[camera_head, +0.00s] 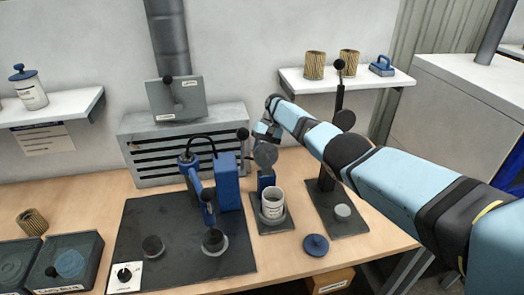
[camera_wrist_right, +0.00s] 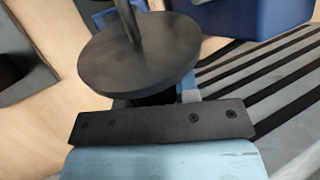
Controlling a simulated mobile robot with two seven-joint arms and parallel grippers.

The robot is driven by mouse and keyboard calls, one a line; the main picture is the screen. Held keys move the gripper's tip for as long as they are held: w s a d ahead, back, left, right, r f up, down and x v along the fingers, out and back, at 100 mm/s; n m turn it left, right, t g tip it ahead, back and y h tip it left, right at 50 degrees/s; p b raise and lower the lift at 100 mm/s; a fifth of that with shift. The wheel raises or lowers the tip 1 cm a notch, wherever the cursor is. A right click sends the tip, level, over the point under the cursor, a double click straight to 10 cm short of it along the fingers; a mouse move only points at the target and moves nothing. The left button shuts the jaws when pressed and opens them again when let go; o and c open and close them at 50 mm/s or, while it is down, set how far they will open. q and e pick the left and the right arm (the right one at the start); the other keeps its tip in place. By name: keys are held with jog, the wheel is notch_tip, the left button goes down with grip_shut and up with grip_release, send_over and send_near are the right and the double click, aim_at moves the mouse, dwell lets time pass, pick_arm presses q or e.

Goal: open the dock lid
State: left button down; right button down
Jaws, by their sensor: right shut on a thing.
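A round grey disc, which looks like the dock lid (camera_head: 265,155), stands tilted up above a small dark dock base (camera_head: 287,224) with a blue post at its back. A white labelled cartridge (camera_head: 272,203) stands upright in the dock, its top uncovered. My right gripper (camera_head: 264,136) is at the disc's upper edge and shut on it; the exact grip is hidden. In the right wrist view a dark round disc with a thin rod (camera_wrist_right: 140,52) lies close in front of the gripper and hides the fingertips. My left gripper is out of view.
A blue machine (camera_head: 229,182) on a dark mat stands left of the dock. A black-knobbed stand (camera_head: 340,100) rises to the right, beneath my arm. A blue cap (camera_head: 315,245) lies at the table's front. A slatted grey box (camera_head: 150,160) is behind.

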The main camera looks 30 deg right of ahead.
jog(key=c, duration=0.9)
grip_release()
notch_tip(320, 180, up, 3)
jog(key=shift+r+p, duration=0.2)
jog(key=shift+p, duration=0.5)
notch_tip(320, 180, up, 17)
jog(key=p, duration=0.2)
jog(key=shift+f, duration=0.15)
